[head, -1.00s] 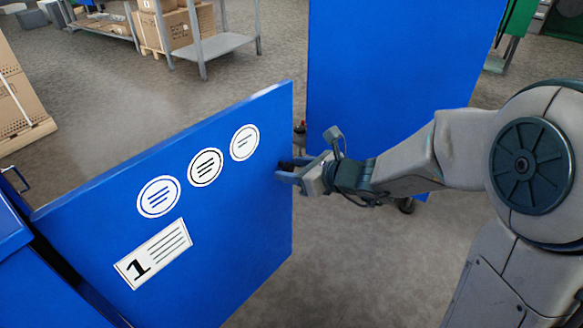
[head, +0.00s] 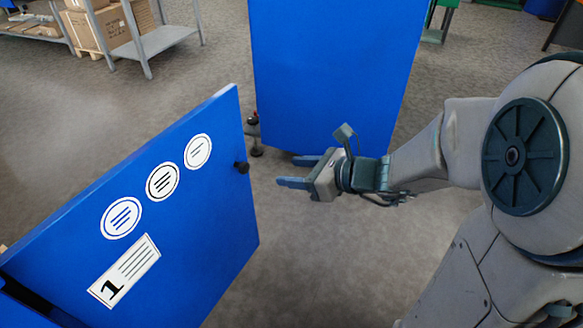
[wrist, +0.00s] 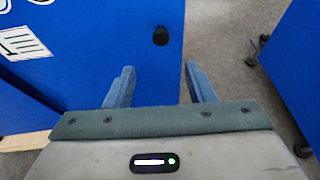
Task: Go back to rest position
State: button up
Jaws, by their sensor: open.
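My gripper (head: 296,172) is open and empty in the head view. Its two blue-grey fingers point left, toward the edge of a blue door (head: 150,210) marked "1". The door stands swung open and has a small dark knob (head: 241,167) near its upper right edge. My gripper is a short way to the right of the knob and does not touch it. In the wrist view the two fingers (wrist: 157,88) are spread with nothing between them. The knob (wrist: 161,36) shows beyond them on the blue door (wrist: 110,50).
A tall blue cabinet (head: 335,70) on castors stands behind my gripper. A grey shelf (head: 155,40) with cardboard boxes (head: 97,27) is at the upper left. Grey floor (head: 300,260) lies open below my gripper and between door and cabinet.

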jog(key=s+d+r+n+g+h+p, duration=0.25)
jog(key=s+r+n+p, duration=0.25)
jog(key=r+n+p, duration=0.25)
jog(key=s+d+r+n+g+h+p, duration=0.1)
jog(key=s+r+n+g+h+p, duration=0.15)
jog(key=s+r+n+p, duration=0.5)
jog(key=d+r+n+t+h+p, duration=0.1)
jog(key=d+r+n+h+p, duration=0.5)
jog(key=d+r+p, duration=0.5)
notch_tip(320, 180, up, 4)
jog(key=n+p, duration=0.2)
jog(key=p, duration=0.2)
jog(key=shift+n+h, duration=0.3)
jog(key=shift+h, duration=0.1)
jog(key=shift+s+f, duration=0.1)
jog(key=shift+c, duration=1.4)
